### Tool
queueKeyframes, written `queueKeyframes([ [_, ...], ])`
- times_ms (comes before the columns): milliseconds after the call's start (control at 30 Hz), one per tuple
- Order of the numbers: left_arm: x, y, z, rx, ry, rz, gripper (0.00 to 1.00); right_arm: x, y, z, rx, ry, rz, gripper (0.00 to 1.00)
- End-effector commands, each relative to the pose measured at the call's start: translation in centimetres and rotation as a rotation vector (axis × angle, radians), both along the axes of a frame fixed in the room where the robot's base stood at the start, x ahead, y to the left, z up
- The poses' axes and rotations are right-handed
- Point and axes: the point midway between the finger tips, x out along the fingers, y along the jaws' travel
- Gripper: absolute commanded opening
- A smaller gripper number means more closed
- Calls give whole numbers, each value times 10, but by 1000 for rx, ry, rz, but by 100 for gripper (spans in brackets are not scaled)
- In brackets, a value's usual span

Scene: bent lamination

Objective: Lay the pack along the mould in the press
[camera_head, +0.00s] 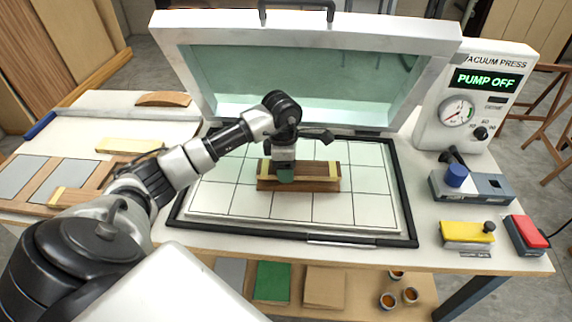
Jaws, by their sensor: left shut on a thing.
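The press (388,215) stands open on the bench, its glazed lid (300,85) raised behind a gridded white bed (220,200). A brown wooden pack with yellow bands (318,170) is near the middle of the bed. My left gripper (286,172) points down and is shut on the pack at mid-length. A brown wooden block, seemingly the mould (298,186), shows just under the pack's front edge. I cannot tell whether the pack touches it. The gripper hides the middle of the pack. My right gripper is not in view.
The vacuum pump unit (475,105) reads "PUMP OFF" at the right. A grey holder with a blue knob (456,176), a yellow block (467,233) and a red-topped box (528,233) stand at the right. Panels and strips (75,185) lie at the left. The bed around the pack is clear.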

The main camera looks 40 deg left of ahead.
Motion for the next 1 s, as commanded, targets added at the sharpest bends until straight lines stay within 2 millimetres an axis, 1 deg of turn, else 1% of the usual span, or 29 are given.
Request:
queueKeyframes([
  [833, 0, 0, -11, 0, 0, 0, 33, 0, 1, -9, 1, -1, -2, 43],
  [867, 0, 0, -10, 1, -1, 0, 60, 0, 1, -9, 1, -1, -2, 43],
  [1000, 0, 0, -10, 0, 0, 0, 82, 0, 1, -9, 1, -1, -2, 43],
])
